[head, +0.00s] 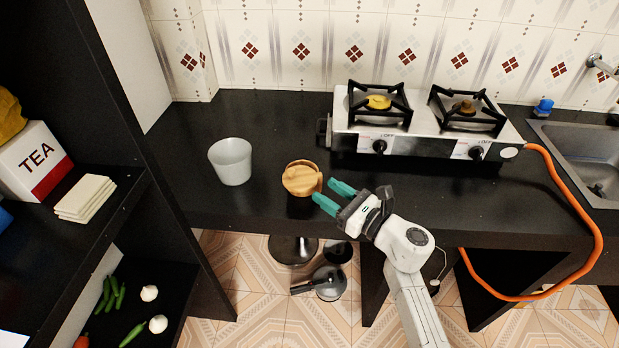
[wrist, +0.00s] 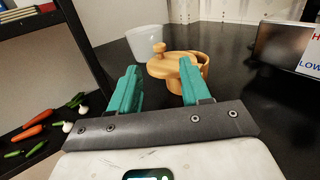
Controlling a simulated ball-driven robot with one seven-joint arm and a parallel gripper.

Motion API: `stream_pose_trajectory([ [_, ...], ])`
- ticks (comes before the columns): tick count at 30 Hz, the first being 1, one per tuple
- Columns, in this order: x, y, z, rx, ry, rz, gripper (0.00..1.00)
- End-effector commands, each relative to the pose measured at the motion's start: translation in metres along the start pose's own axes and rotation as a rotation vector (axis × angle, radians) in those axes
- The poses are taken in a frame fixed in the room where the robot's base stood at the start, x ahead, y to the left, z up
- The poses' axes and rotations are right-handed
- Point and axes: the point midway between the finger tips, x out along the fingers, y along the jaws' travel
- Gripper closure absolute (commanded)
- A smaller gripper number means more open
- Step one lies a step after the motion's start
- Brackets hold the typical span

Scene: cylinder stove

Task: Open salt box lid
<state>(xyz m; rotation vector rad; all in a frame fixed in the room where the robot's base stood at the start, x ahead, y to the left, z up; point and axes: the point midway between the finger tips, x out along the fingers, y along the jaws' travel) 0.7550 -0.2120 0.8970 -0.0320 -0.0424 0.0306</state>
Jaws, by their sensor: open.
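The salt box (head: 302,180) is a round light wooden box on the black counter, left of the stove. In the wrist view the salt box (wrist: 200,72) lies straight ahead. Its wooden lid (wrist: 172,66) is on top with a round knob (wrist: 158,48) at its left side; I cannot tell whether the lid sits fully flush. My gripper (head: 333,196) is open and empty, just right of the box and in front of it, with teal fingers pointing at it. In the wrist view my gripper (wrist: 158,70) has the lid's knob showing between its fingers. I see no clear contact.
A white cup (head: 231,163) stands left of the box. The two-burner stove (head: 420,135) is behind on the right, with an orange hose (head: 590,225). A dark shelf (head: 145,150) rises at the left. The sink (head: 590,150) is far right. Pans lie below the counter.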

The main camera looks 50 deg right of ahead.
Motion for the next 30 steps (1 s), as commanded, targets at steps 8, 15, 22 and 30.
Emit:
stream_pose_trajectory([
  [8,-0.003,0.030,0.003,0.021,0.030,-0.212,0.53],
  [15,0.006,0.032,0.000,0.027,0.045,-0.250,0.53],
  [22,0.043,0.022,-0.002,0.026,0.043,-0.247,0.53],
  [30,0.085,0.013,-0.006,0.027,0.045,-0.246,0.53],
])
